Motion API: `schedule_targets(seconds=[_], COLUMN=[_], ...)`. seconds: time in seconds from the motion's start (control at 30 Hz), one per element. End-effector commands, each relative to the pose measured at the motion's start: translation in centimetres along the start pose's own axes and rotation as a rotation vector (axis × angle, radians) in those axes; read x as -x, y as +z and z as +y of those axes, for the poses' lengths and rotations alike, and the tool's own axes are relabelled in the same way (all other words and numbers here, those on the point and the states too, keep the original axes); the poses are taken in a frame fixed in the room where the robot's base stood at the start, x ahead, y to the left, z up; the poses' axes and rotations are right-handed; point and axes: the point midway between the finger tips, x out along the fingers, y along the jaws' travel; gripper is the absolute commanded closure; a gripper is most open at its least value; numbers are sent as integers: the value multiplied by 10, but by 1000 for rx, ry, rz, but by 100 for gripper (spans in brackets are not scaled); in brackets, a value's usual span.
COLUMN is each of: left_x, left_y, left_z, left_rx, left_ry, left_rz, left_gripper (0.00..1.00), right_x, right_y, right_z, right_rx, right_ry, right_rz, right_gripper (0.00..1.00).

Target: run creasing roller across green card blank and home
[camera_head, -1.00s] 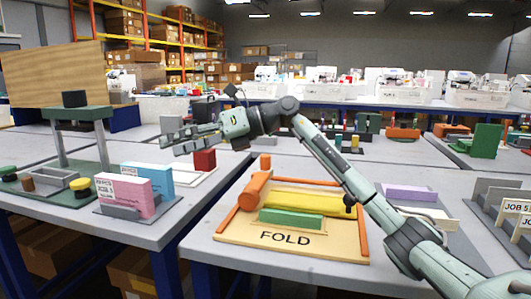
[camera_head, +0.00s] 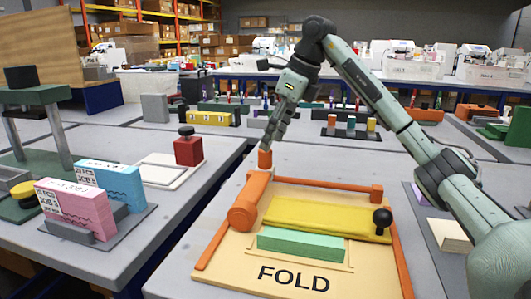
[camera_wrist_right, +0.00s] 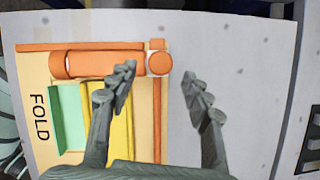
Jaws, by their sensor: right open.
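The fold board (camera_head: 228,262), marked FOLD, lies on the near table. The green card blank (camera_head: 300,245) lies on it, in front of a yellow plate (camera_head: 325,215) with a black knob. The orange creasing roller (camera_head: 242,215) is at the board's left side, with an upright orange handle (camera_head: 265,159) at its far end. My right gripper (camera_head: 269,139) points down just above this handle. In the right wrist view my right gripper (camera_wrist_right: 159,75) is open and empty, with the round handle top (camera_wrist_right: 159,63) between and beyond the fingertips. My left gripper is out of view.
Orange rails (camera_head: 402,256) edge the board. On the table to the left stand pink (camera_head: 75,208) and blue (camera_head: 112,184) card stacks and a red block (camera_head: 188,151). Grey table is free behind the board. My right arm passes over the right side.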

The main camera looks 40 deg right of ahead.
Motion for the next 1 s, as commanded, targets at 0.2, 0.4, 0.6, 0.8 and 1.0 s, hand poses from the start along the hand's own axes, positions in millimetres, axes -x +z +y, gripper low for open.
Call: schedule_targets(seconds=[0.2,0.4,0.6,0.8,1.0], left_x=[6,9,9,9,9], left_y=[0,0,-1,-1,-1], left_z=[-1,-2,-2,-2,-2], left_rx=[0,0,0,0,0], left_ry=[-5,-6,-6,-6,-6], left_rz=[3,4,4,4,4], left_gripper=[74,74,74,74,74], right_x=[-37,-54,-56,-56,-56], right_y=[0,1,1,1,1], right_z=[1,1,1,1,1], right_rx=[0,1,1,1,1], right_ry=[4,3,2,2,3], right_rz=[0,-3,-4,-3,-3], right_gripper=[50,50,50,64,89])
